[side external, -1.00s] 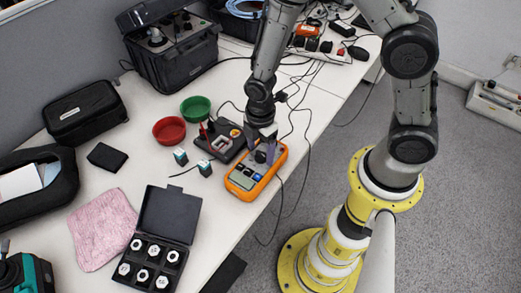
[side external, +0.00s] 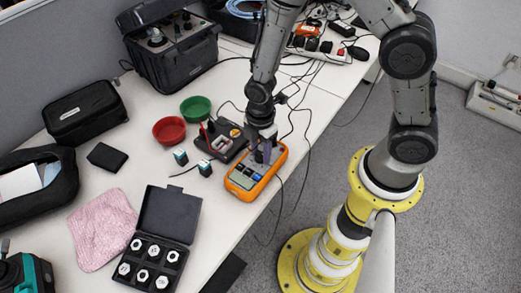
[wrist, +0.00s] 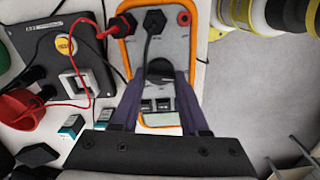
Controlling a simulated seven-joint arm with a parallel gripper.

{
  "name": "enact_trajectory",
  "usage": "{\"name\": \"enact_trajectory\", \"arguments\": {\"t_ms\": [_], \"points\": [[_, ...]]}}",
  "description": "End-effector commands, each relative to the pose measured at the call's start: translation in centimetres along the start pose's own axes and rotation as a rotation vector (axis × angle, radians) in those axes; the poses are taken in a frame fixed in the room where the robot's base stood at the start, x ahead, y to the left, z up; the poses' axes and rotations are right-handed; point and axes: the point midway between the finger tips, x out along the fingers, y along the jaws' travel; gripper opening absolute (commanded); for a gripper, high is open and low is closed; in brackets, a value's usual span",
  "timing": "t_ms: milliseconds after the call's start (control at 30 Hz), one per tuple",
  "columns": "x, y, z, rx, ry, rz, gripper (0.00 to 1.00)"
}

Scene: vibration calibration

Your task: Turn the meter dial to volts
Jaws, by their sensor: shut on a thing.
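The meter (side external: 245,180), an orange-edged unit with a grey face, lies on the table near its front edge; it also shows in the wrist view (wrist: 178,40). Its black round dial (wrist: 160,69) sits between my fingertips. My gripper (side external: 264,154) points down over the meter and is shut on the dial, with one finger on each side in the wrist view (wrist: 160,76). The dial's markings and pointer are too small or hidden to read. Black buttons (wrist: 156,104) show between the fingers.
Plugs with red and black leads (wrist: 123,25) enter the meter's far end. A dark device (side external: 221,143) stands close beside the meter. Small cubes (side external: 205,169), red (side external: 169,130) and green bowls (side external: 195,108) and an open black case (side external: 152,255) lie further left.

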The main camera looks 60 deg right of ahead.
Motion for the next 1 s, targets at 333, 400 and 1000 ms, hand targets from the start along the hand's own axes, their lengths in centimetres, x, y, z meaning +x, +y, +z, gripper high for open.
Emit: {"name": "enact_trajectory", "arguments": {"t_ms": [333,400,1000], "points": [[-0.06,0.07,0.0,0.139,0.0,0.001,0.0],[-0.06,0.09,0.0,0.191,0.0,0.001,0.0],[-0.08,0.19,0.02,0.612,0.001,0.001,0.0]]}}
